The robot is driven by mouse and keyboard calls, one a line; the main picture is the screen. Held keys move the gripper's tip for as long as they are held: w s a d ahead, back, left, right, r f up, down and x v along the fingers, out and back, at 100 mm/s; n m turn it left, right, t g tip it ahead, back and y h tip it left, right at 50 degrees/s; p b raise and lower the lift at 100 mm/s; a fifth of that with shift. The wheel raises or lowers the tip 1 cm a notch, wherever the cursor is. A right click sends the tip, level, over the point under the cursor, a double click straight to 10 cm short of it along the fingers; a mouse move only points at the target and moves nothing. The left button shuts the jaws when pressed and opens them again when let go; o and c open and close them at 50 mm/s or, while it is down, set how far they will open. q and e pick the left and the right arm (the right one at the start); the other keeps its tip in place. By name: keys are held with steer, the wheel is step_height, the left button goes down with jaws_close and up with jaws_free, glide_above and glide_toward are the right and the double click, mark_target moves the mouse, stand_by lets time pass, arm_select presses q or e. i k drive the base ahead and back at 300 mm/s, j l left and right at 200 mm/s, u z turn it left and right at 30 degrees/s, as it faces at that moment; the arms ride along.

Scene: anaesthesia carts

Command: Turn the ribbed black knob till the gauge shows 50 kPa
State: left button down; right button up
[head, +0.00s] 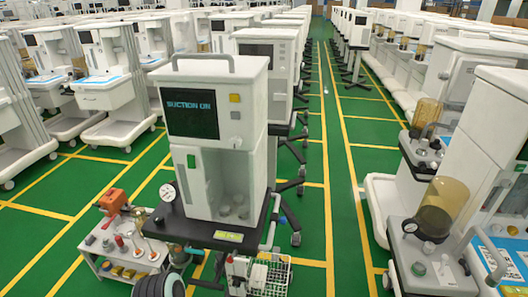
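A white cart unit (213,137) stands in the middle, and its dark screen (191,114) reads "SUCTION ON". A small round white gauge (168,192) sits at the left of the unit, above the edge of its black shelf (195,232). Its needle and numbers are too small to read. I cannot make out the ribbed black knob for certain. A dark, rounded, ribbed shape (160,286) is cut off by the bottom edge, and I cannot tell what it is. Neither of my grippers can be seen.
A low trolley (105,247) with an orange device (111,202) and small parts stands at left. A wire basket (277,275) hangs at the unit's lower right. Carts with amber canisters (444,205) line the right. The green, yellow-lined aisle (345,200) between is clear.

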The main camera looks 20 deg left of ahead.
mark_target(158, 220)
steer(key=u, duration=1.55)
steer(key=j+z, duration=0.1)
steer(key=z, duration=0.35)
steer(key=j+z, duration=0.1)
steer(key=z, duration=0.35)
steer(key=i+j+z, duration=0.1)
steer(key=z, duration=0.35)
steer(key=j+z, duration=0.1)
steer(key=z, duration=0.35)
steer(key=k+j+z, duration=0.1)
steer(key=j+z, duration=0.2)
steer(key=k+j+z, duration=0.1)
steer(key=j+z, duration=0.2)
steer(key=k+j+z, duration=0.2)
steer(key=z, duration=0.15)
steer(key=k+j+z, duration=0.15)
steer(key=k+j, duration=0.2)
steer(key=j, duration=0.15)
steer(key=k+j+z, duration=0.15)
steer(key=k+j, duration=0.2)
steer(key=j, duration=0.65)
